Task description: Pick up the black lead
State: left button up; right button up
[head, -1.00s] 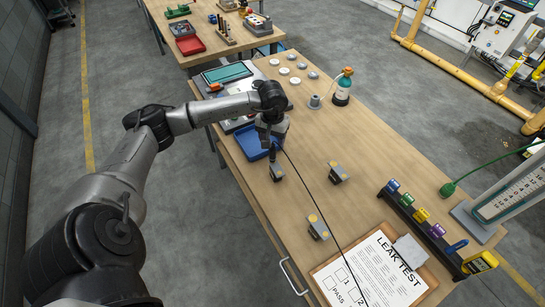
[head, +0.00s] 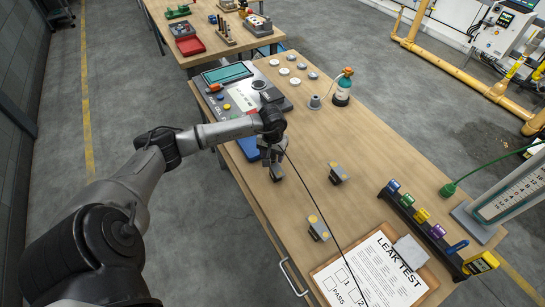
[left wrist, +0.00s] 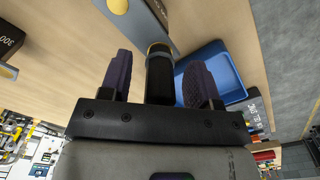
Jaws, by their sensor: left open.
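A thin black lead (head: 318,215) runs across the wooden table in the head view, from near my left gripper down to the clipboard and the bottom edge. My left gripper (head: 275,168) is low over the table, beside the blue tray (head: 247,147). In the left wrist view the gripper's two dark fingers (left wrist: 158,78) stand apart. A black piece with a yellow band (left wrist: 160,75) lies between them, with space visible on both sides. I cannot tell whether this piece belongs to the lead. My right gripper is not in view.
Two grey blocks with yellow tops (head: 338,174) (head: 318,228) stand on the table's middle. A rack of coloured pieces (head: 420,222) and a leak test clipboard (head: 372,272) are nearer. A device with a screen (head: 235,85) and a bottle (head: 342,88) stand farther back.

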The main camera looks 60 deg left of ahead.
pick_arm(q)
jog(key=shift+c, duration=0.2)
grip_shut()
dwell(0.3)
jog(key=shift+r, duration=0.1)
